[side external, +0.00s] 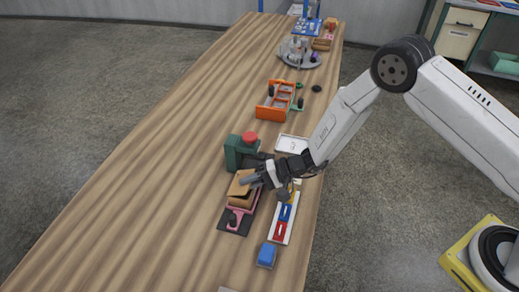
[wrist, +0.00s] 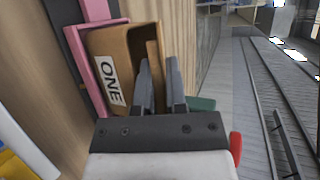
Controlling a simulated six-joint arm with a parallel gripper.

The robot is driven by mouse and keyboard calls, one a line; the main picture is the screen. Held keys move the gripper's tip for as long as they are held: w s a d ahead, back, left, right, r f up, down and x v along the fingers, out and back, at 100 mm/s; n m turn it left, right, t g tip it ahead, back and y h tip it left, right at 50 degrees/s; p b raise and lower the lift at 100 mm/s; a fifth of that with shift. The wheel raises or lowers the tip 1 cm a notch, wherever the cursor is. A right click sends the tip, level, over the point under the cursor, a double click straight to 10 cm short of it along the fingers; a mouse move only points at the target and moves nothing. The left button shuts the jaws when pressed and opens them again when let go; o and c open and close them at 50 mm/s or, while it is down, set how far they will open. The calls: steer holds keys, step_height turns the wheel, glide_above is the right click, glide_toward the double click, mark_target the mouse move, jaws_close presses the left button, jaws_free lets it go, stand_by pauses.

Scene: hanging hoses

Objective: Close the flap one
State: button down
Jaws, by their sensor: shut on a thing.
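Flap one is the tan-brown piece (side external: 240,187) at the pink-framed fixture near the table's front. It stands tilted up from the brown part below, with a dark gap between them. In the wrist view the brown piece (wrist: 125,62) shows a white label reading ONE (wrist: 107,81). My gripper (side external: 249,181) reaches in from the right. In the wrist view its fingers (wrist: 159,65) are close together at the flap's edge, shut on it. The exact contact is partly hidden by the fingers.
A dark green block with a red top (side external: 249,138) stands just behind the flap. A white tray with blue and red pieces (side external: 284,219) and a blue block (side external: 267,255) lie to the right. An orange rack (side external: 272,112) is farther back. The table's left is clear.

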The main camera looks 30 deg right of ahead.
steer(key=c, duration=0.8)
jaws_free()
steer(key=shift+a+r, duration=0.1)
steer(key=shift+r, duration=0.05)
